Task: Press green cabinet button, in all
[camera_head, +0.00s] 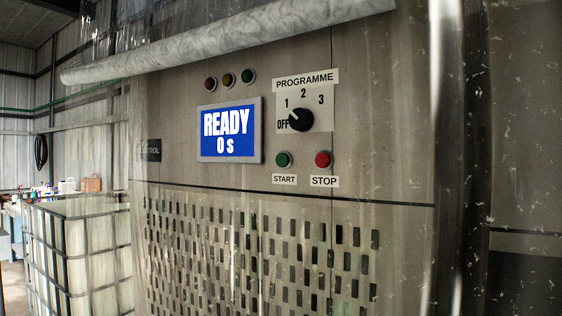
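The green button (283,160) sits on the grey cabinet front (350,165), above a label reading START. A red button (323,160) is to its right, above a label reading STOP. A black programme knob (300,118) is above the two buttons; its white mark points up and left, between OFF and 1. The blue display (229,132) to the left reads READY 0 s. Neither of my grippers shows in the head view.
Three small lamps (229,80), red, amber and green, sit above the display. A rolled clear sheet (220,40) crosses the top of the cabinet. A caged white tank (85,250) stands at the left. Slotted perforations (260,250) fill the lower panel.

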